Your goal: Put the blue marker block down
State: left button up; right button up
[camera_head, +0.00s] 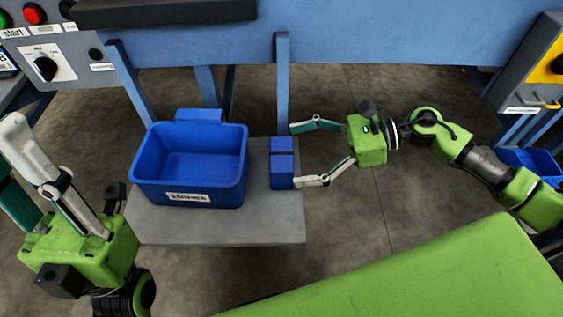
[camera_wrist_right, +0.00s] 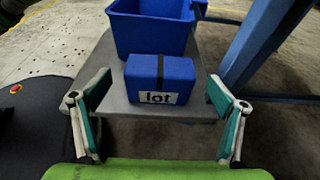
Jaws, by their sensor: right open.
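The blue marker block (camera_head: 282,170) rests on the grey platform, just right of a blue bin. It has a dark band, and its "lot" label shows in the right wrist view (camera_wrist_right: 158,78). My right gripper (camera_head: 308,155) is open, coming from the right, with its fingertips near the block's right side. In the right wrist view the open fingers (camera_wrist_right: 162,105) stand to either side of the block, with gaps visible. My left gripper (camera_head: 28,150) is at the left edge with its fingers raised, away from the block; its fingertips are partly cut off.
The blue bin (camera_head: 190,198), labelled "stonex", stands empty on the grey platform (camera_head: 215,226). A blue machine leg (camera_head: 282,85) rises behind the block. A control panel (camera_head: 50,60) is at upper left. A green surface (camera_head: 420,280) fills the lower right.

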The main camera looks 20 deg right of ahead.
aim_at(281, 153)
jog(key=x, duration=0.4)
jog(key=shift+a+r+b, duration=0.1)
jog(key=shift+r+b, duration=0.05)
jog(key=shift+b, duration=0.15)
jog(key=c, duration=1.4)
jog(key=shift+c, duration=0.5)
jog(key=shift+r, duration=0.15)
